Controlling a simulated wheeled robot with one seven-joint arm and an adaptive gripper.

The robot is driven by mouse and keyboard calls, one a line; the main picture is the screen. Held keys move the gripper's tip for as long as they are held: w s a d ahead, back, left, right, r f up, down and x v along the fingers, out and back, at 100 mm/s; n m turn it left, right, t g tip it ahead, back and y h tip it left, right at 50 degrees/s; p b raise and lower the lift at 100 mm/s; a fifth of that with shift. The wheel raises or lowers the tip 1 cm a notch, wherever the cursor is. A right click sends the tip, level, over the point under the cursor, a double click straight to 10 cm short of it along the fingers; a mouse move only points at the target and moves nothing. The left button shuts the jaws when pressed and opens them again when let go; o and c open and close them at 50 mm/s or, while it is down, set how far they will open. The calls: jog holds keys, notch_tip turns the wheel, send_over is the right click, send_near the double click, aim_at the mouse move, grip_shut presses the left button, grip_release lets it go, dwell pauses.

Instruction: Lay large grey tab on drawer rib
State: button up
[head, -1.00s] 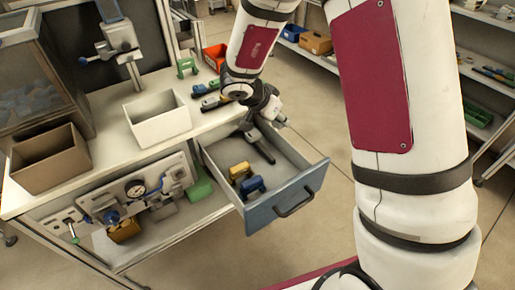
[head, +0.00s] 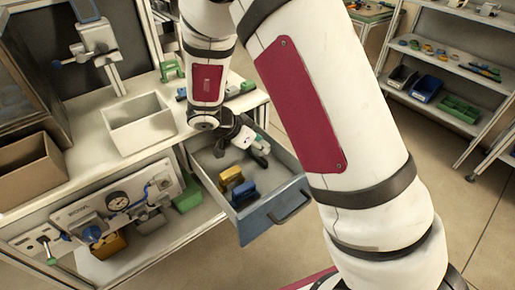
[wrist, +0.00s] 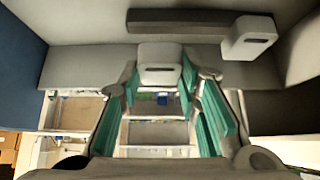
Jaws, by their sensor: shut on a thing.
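My gripper (wrist: 160,75) has teal finger pads and is shut on a pale grey tab (wrist: 160,52), which I take for the large grey tab. It shows between the fingertips in the wrist view. In the head view my gripper (head: 256,143) is low inside the open drawer (head: 262,222); the tab is too small to make out there. The drawer rib (wrist: 175,16) is a long dark bar across the top of the wrist view, just beyond the held tab. Contact between tab and rib cannot be told. A second pale grey block (wrist: 250,38) is at the rib's right end.
A yellow block (head: 230,177) and a blue block (head: 244,194) lie near the drawer's front. A white bin (head: 138,125) and a brown box (head: 28,168) stand on the bench. A gauge panel (head: 120,205) is below.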

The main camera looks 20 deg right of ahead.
jog(key=shift+f, duration=0.75)
jog(key=shift+f, duration=0.6)
jog(key=o, duration=0.8)
